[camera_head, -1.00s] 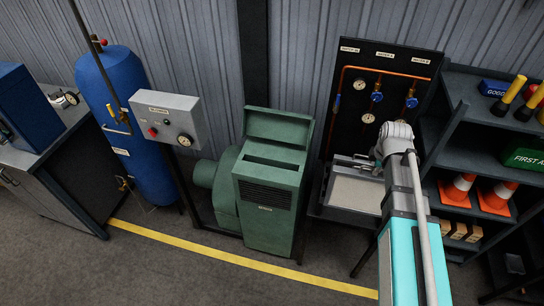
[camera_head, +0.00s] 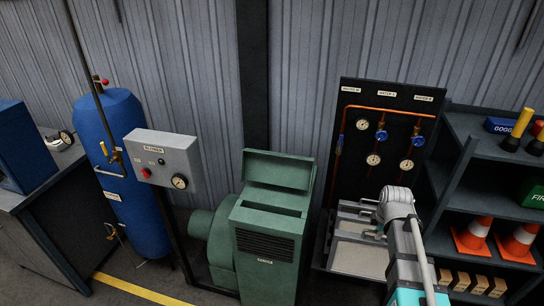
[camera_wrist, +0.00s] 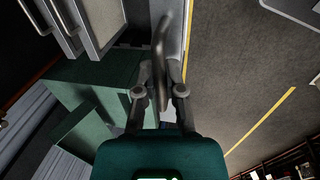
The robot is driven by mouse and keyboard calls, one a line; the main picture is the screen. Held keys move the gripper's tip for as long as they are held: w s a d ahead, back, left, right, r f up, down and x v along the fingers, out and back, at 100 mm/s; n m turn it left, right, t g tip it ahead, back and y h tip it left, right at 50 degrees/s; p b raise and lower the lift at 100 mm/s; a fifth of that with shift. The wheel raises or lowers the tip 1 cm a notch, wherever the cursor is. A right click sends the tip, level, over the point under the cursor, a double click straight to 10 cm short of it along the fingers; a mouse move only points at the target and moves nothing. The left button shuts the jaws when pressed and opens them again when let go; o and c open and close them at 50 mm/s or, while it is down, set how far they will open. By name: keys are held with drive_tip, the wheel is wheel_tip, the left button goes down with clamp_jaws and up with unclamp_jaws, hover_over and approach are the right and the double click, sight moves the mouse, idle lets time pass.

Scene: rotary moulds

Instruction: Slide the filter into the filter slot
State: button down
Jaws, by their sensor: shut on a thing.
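The green filter housing (camera_head: 268,245) stands in the middle of the head view with its lid raised. The dark filter slot (camera_head: 272,208) is open in its top. My gripper (camera_wrist: 160,95) is shut on a grey curved handle (camera_wrist: 162,50) in the wrist view. The handle seems to belong to a filter seen nearly edge-on, with a pale edge (camera_wrist: 181,32); most of it is hidden. The housing also shows in the wrist view (camera_wrist: 95,72), left of my gripper.
Pale framed panels (camera_head: 358,257) lie in the rack below the gauge board (camera_head: 385,125). Panels with grey handles (camera_wrist: 68,20) show at upper left in the wrist view. Shelves (camera_head: 465,200) with cones stand close on the right. A blower control box (camera_head: 163,157) stands left of the housing.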

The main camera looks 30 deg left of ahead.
sight(377, 241)
drive_tip(key=shift+f+b, duration=2.15)
drive_tip(key=shift+f, duration=0.55)
drive_tip(key=shift+d, duration=0.15)
